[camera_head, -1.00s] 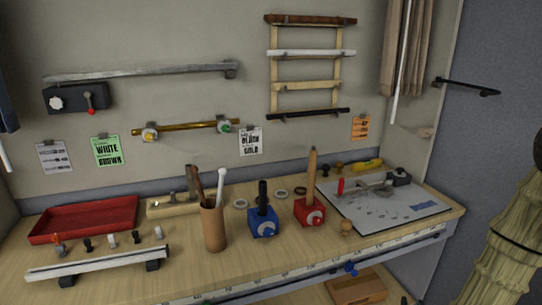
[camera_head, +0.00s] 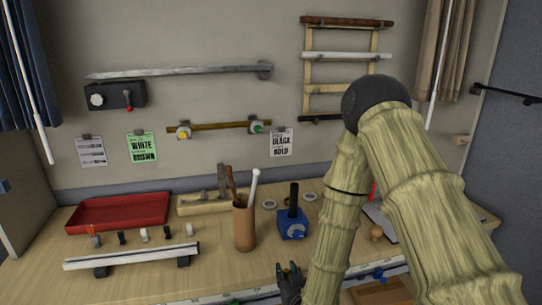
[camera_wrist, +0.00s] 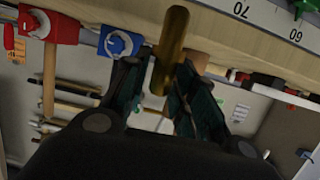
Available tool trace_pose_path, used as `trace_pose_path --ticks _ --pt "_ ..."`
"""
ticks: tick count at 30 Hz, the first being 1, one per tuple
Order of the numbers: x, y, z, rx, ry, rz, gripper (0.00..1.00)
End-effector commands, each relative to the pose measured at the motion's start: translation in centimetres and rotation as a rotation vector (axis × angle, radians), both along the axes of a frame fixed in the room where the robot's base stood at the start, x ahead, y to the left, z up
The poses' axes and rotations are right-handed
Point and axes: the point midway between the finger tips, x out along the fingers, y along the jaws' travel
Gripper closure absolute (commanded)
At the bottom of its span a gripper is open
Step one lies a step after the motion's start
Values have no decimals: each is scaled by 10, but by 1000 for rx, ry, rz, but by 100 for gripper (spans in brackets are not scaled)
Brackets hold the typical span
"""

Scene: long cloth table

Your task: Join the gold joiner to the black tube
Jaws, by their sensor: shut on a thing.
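My gripper (camera_wrist: 160,88) is shut on a gold cylindrical piece, the gold joiner (camera_wrist: 172,45), which sticks out past the fingertips in the wrist view. In the head view my gripper (camera_head: 290,283) is low at the table's front edge, partly cut off, and the joiner cannot be made out there. The black tube (camera_head: 293,198) stands upright in a blue holder (camera_head: 291,226), behind and above my gripper in the picture. The blue holder also shows in the wrist view (camera_wrist: 122,42), left of the joiner and apart from it; the fingers hide the black tube there.
A brown cup (camera_head: 243,228) with sticks stands left of the blue holder. A red tray (camera_head: 118,213) and a white rail (camera_head: 130,256) lie further left. A card (camera_head: 282,142) reads BLACK and GOLD.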

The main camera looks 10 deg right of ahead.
Motion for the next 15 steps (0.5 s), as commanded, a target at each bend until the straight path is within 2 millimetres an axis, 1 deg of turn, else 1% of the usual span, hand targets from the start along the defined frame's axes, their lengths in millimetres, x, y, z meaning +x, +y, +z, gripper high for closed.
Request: trace_pose_path --ticks 1,2,6,11,12,14,15 --pt "17 -2 16 3 -8 5 100" --pt "26 -2 23 4 -9 12 100" --pt "76 -6 61 10 -9 51 100" --pt "129 -15 109 18 -7 97 100" --pt "141 -19 122 19 -6 109 100" --pt "158 -25 142 22 -5 124 100" --pt "169 -29 155 24 -5 134 100"
